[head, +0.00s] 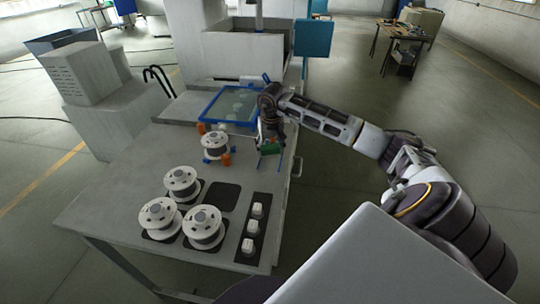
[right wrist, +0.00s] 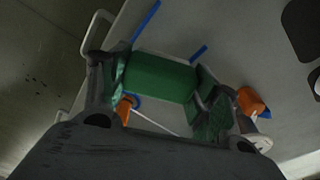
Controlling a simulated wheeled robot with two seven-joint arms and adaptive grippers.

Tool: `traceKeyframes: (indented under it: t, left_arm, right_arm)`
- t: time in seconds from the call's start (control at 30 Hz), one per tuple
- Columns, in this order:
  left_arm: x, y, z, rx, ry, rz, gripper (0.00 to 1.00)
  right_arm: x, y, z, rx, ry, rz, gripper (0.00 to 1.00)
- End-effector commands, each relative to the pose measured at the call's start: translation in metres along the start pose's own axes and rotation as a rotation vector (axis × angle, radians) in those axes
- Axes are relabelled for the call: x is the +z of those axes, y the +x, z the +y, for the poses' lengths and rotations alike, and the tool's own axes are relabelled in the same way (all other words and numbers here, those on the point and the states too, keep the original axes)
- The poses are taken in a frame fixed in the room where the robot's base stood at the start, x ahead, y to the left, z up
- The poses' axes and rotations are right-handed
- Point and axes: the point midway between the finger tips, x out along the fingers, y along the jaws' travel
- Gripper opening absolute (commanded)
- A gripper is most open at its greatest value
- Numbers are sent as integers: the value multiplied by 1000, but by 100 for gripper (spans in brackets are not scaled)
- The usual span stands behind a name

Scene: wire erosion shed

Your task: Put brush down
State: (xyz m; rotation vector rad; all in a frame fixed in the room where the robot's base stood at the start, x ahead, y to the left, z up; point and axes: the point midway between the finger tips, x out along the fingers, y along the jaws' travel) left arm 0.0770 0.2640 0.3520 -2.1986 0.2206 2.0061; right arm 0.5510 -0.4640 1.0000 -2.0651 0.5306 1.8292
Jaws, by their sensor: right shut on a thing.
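My right gripper (head: 268,140) is over the right edge of the table, beside the blue-framed tray. It is shut on the brush, whose green body (head: 268,149) shows just below the fingers. In the right wrist view the green brush (right wrist: 160,77) lies crosswise between the two fingers. Its bristles cannot be made out. Thin blue strips (right wrist: 198,53) show on the table beyond it; whether the brush touches the table, I cannot tell. My left gripper is out of view.
The blue-framed tray (head: 205,112) lies behind on the grey table (head: 120,185). A spool (head: 215,141) stands left of the gripper, with orange pieces (head: 225,160) beside it. Several spools (head: 181,181) and a black strip with white blocks (head: 250,228) are nearer. A dark square pad (head: 222,196) is bare.

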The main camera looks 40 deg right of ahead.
Motion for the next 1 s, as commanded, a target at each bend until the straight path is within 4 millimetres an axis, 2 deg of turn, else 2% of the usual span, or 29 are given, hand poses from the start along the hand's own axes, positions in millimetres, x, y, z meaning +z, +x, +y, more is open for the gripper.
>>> traceKeyframes:
  t: [0.23, 0.6, 1.0]
  left_arm:
    - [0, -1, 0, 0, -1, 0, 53]
    - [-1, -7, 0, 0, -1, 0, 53]
    - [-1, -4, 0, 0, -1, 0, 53]
  right_arm:
    - [1, 6, 0, 0, 0, -1, 34]
    - [5, 36, 0, -1, -1, 0, 34]
    - [5, 39, 0, 0, -1, 1, 34]
